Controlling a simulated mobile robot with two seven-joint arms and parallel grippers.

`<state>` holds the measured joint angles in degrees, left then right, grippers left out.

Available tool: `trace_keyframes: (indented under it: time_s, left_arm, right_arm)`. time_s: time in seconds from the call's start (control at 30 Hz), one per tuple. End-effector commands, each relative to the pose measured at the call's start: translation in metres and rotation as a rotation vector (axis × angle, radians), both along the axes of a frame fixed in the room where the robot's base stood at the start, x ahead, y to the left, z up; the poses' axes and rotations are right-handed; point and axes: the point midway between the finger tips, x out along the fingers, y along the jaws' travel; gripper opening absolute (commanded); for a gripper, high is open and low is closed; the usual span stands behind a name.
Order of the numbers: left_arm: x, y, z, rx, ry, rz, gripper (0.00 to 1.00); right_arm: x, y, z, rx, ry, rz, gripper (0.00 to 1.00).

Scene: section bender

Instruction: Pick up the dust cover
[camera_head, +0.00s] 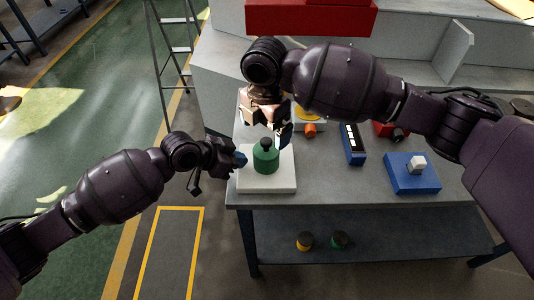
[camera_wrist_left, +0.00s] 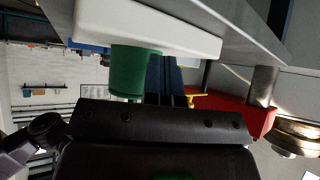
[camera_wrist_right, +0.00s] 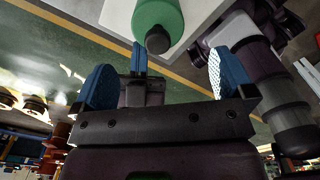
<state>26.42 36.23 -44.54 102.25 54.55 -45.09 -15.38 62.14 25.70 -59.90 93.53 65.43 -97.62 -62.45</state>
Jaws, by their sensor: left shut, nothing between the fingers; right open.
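A green rounded cylinder (camera_head: 266,160) with a dark knob on top stands upright on a white block (camera_head: 267,184) at the table's front left corner. I cannot tell for sure that it is the dust cover. It also shows in the left wrist view (camera_wrist_left: 135,70) and the right wrist view (camera_wrist_right: 157,20). My left gripper (camera_head: 240,159) is shut and empty, just left of the green cylinder. My right gripper (camera_head: 270,128) is open and empty, above and behind it in the head view. In the right wrist view the cylinder lies beyond the blue fingers, not between them.
On the grey table (camera_head: 330,190), a blue block (camera_head: 352,145) and a blue base with a white knob (camera_head: 411,178) stand to the right. An orange knob (camera_head: 310,130) is behind. A red beam (camera_head: 310,18) overhangs the back. A ladder (camera_head: 172,50) stands left.

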Motion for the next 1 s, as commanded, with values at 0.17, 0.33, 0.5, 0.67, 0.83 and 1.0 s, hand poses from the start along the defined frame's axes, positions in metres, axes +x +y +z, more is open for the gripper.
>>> trace_keyframes:
  time_s: [0.17,0.33,0.5,0.67,0.83,1.0]
  left_arm:
    - [-0.001,0.0,-0.002,0.002,0.005,-0.001,0.0]
    - [-0.001,0.0,-0.002,0.002,0.005,-0.001,0.0]
    - [-0.001,0.0,-0.002,0.002,0.005,-0.001,0.0]
    - [-0.002,0.0,-0.002,0.002,0.005,-0.001,0.0]
    - [-0.002,0.0,-0.002,0.002,0.005,-0.001,0.0]
    - [-0.002,0.0,-0.003,0.002,0.005,-0.001,0.0]
  right_arm:
    - [0.0,0.0,-0.025,0.0,0.001,-0.001,1.0]
    - [0.0,0.0,-0.033,0.002,-0.002,0.0,1.0]
    - [-0.001,-0.001,-0.044,0.0,0.0,-0.001,1.0]
    - [-0.002,-0.004,-0.065,0.001,0.001,-0.002,1.0]
    - [-0.001,-0.004,-0.084,0.001,-0.001,-0.001,1.0]
    - [-0.001,-0.004,-0.085,0.002,-0.002,-0.001,1.0]
